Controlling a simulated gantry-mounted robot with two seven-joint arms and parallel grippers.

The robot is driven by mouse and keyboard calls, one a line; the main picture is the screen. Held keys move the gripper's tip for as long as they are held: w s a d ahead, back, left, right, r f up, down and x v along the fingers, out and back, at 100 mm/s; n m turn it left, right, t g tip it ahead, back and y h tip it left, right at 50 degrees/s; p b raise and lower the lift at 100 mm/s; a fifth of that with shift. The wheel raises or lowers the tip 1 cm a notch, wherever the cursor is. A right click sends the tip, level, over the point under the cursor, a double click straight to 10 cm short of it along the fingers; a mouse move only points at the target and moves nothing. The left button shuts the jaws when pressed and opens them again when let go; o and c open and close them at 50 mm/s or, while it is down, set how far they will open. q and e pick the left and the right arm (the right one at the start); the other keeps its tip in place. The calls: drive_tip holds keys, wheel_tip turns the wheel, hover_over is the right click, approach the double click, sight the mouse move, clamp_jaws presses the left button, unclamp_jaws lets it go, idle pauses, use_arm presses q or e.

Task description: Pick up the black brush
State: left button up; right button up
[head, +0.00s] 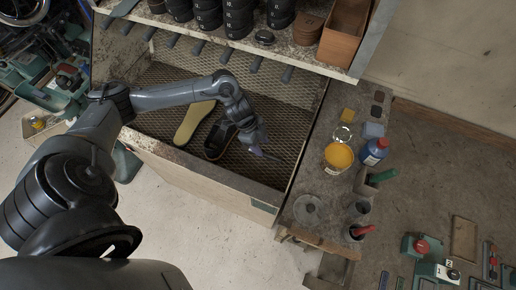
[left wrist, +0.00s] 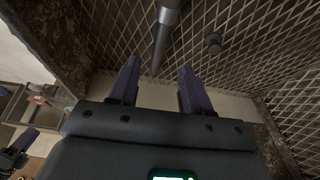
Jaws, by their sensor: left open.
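I cannot make out a clearly black brush in either view. On the bench at right, a green-handled tool (head: 382,176) and a red-handled tool (head: 363,230) stand in dark holders, and a dark cup (head: 360,208) sits between them; its contents are too small to tell. My left gripper (head: 266,152) is over the mesh-floored booth, left of that bench and apart from these tools. In the left wrist view its two purple fingers (left wrist: 157,88) are open with nothing held between them.
A yellow insole (head: 193,122) and a dark shoe (head: 219,138) lie on the booth mesh (head: 165,82). Grey pegs (head: 255,64) stick out below the shelf above. A yellow pot (head: 338,157) and a blue bottle (head: 374,151) stand on the bench (head: 410,150).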

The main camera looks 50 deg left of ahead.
sight(269, 156)
use_arm(q)
drive_tip(key=x, duration=0.2)
drive_tip(key=d+x, duration=0.1)
drive_tip(key=x, duration=0.1)
drive_tip(key=shift+w+d+f, duration=0.15)
drive_tip(key=shift+w+f, duration=0.05)
drive_tip(key=shift+w+d+f, duration=0.1)
drive_tip(key=shift+f, duration=0.2)
clamp_jaws()
